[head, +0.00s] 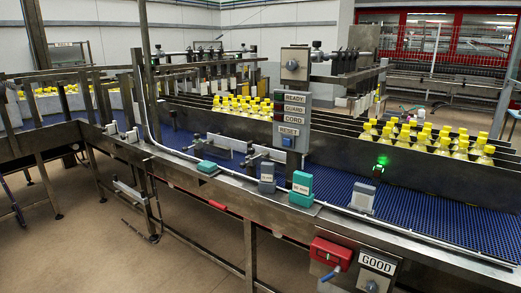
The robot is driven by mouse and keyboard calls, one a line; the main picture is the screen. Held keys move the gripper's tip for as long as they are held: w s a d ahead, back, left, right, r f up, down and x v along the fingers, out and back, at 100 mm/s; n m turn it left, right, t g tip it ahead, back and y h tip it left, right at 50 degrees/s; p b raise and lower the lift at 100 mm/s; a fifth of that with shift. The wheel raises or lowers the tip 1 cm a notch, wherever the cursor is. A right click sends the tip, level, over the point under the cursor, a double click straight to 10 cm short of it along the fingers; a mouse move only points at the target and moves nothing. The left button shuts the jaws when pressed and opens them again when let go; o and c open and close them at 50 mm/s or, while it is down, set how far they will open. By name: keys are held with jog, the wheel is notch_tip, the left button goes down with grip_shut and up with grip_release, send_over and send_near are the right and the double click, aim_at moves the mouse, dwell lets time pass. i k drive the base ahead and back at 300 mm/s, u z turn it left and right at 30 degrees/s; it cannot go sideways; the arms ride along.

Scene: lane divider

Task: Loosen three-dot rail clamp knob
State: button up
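Dark rail clamps with knobs stand along the near side of the blue conveyor belt (335,184). One clamp (197,143) is at the left end of a pale guide rail (225,145), and another clamp (250,158) stands further right, close to the grey block. The dot marks on the knobs are too small to make out, so I cannot tell which one has three dots. My gripper is not in view.
Teal blocks (207,167) (302,184) and grey blocks (267,180) (362,196) sit along the conveyor's near edge. A READY/GUARD/CORD panel (293,108) rises behind. A red box (330,252) and GOOD plate (377,263) hang in front. Yellow-capped bottles (440,143) fill the far lanes.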

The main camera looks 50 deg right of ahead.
aim_at(251, 151)
jog(key=u, duration=0.1)
jog(key=i, duration=0.95)
jog(key=z, duration=0.1)
